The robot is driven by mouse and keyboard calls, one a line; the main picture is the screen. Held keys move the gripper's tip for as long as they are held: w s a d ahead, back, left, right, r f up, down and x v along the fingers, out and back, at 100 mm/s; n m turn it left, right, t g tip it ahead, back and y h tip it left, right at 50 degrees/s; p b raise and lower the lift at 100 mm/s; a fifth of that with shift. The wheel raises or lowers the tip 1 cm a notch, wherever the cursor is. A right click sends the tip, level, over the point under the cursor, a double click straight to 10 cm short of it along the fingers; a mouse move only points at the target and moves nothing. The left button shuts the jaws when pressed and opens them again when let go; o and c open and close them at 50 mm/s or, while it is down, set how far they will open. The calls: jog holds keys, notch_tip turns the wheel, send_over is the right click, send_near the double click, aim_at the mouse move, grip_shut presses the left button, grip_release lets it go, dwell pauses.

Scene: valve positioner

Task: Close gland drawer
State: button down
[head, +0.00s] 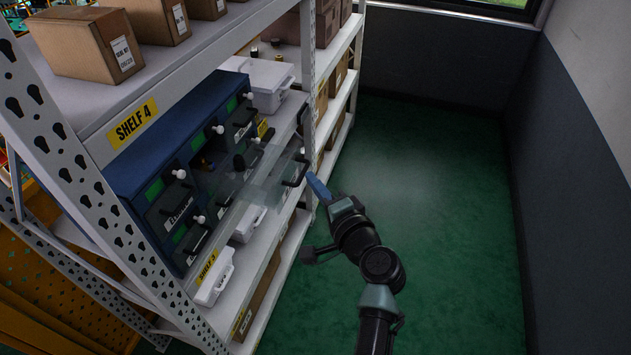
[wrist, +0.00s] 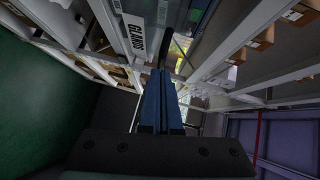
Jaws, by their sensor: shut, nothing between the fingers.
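The gland drawer (head: 262,180) is a clear drawer pulled out of the blue cabinet (head: 135,165) on the shelf. Its black handle (head: 296,173) is on its outer front. In the wrist view the white label reading GLANDS (wrist: 134,37) is close, with the dark handle (wrist: 165,47) beside it. My gripper (head: 311,177) has blue fingers held together, just right of the handle in the head view. In the wrist view the shut fingers (wrist: 160,76) point at the drawer front near the handle. I cannot tell whether they touch it. The drawer's inside is hard to see.
White bins (head: 262,82) stand on the same shelf. Cardboard boxes (head: 88,45) sit on the shelf above. A perforated white rack post (head: 308,60) stands close behind the open drawer. The green floor (head: 440,200) to the right is clear.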

jog(key=shift+a, duration=0.1)
jog(key=w+a, duration=0.2)
jog(key=a, duration=0.4)
jog(key=w+a, duration=0.2)
jog(key=a, duration=0.4)
jog(key=w+a+b, duration=0.1)
jog(key=w+a, duration=0.1)
jog(key=a, duration=0.4)
jog(key=shift+a, duration=0.1)
jog(key=shift+a+r, duration=0.1)
jog(key=shift+a, duration=0.15)
